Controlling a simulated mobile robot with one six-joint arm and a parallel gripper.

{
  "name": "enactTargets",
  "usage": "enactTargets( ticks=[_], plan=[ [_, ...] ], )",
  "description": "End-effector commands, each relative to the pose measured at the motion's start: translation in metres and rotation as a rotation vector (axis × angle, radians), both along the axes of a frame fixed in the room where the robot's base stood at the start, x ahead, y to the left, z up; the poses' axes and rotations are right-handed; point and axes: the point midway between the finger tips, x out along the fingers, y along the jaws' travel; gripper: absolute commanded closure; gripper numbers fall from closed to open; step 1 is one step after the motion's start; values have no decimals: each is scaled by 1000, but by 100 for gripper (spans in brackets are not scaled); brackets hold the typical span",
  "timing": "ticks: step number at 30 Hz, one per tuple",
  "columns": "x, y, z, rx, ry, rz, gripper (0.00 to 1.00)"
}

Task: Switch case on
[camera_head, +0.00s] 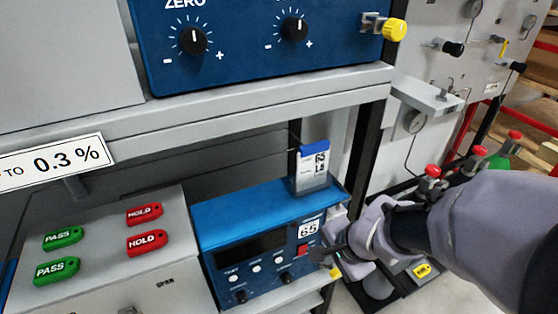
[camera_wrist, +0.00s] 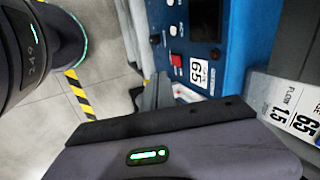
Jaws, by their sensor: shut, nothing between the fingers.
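The blue case (camera_head: 262,210) sits on a lower shelf, with a dark display, several small knobs and buttons, and a white "65" label on its front. A small red switch (camera_head: 302,250) is at the right of that front; it also shows in the wrist view (camera_wrist: 176,60). Whether the switch is on or off cannot be told. My gripper (camera_head: 328,257) is shut and empty, just right of the case front near the red switch. Its fingers also show in the wrist view (camera_wrist: 155,95), apart from the switch in that picture. Contact cannot be judged in the head view.
A white and blue tag card (camera_head: 312,168) stands on the case top. A grey box with PASS and HOLD tags (camera_head: 100,245) is to the left. A blue panel with knobs (camera_head: 250,45) is on the shelf above. Red-topped valves (camera_head: 433,171) stand behind my arm.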

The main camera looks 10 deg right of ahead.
Motion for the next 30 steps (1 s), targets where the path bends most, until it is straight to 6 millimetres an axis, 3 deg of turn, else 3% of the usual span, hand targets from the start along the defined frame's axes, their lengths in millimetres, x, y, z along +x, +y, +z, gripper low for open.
enactTargets(
  ticks=[4,14,27,29,30],
  plan=[
    [4,-13,-15,14,34,-91,100],
    [5,-12,-20,14,34,-93,100],
    [38,-1,-104,13,35,-90,100],
    [43,1,-114,14,35,-89,100],
    [49,3,-110,14,34,-89,100]
  ],
)
